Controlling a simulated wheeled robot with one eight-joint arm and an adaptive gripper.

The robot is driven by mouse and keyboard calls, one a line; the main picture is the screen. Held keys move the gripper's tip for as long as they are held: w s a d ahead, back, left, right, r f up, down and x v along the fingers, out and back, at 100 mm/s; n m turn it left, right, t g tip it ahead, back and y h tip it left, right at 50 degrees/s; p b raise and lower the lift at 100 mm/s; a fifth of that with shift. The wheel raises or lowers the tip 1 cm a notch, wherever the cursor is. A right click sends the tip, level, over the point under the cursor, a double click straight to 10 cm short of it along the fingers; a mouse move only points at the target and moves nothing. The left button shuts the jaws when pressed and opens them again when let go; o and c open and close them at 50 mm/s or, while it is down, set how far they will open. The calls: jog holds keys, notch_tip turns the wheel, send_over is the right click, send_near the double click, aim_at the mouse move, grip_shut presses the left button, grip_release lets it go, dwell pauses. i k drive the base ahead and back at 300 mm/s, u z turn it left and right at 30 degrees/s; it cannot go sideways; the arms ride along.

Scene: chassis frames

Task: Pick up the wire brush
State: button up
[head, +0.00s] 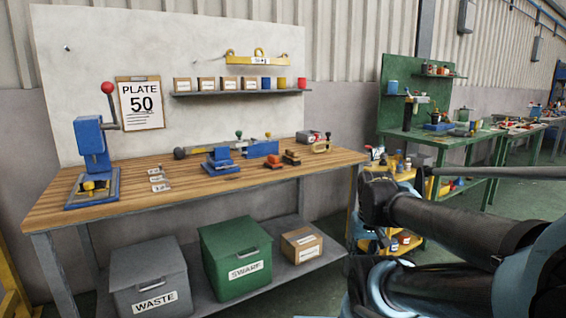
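I cannot make out the wire brush for certain. A small brown, block-like item (291,158) lies on the wooden workbench (130,207), right of centre, and it may be the brush. It is too small to show bristles. My dark arm fills the lower right of the head view, to the right of the bench and apart from it. I cannot make out gripper fingers on the part of the arm that shows.
Waste (148,275) and swarf (235,255) bins stand below. A yellow cart (368,246) is behind my arm.

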aim_at(291, 157)
jog(key=i, duration=1)
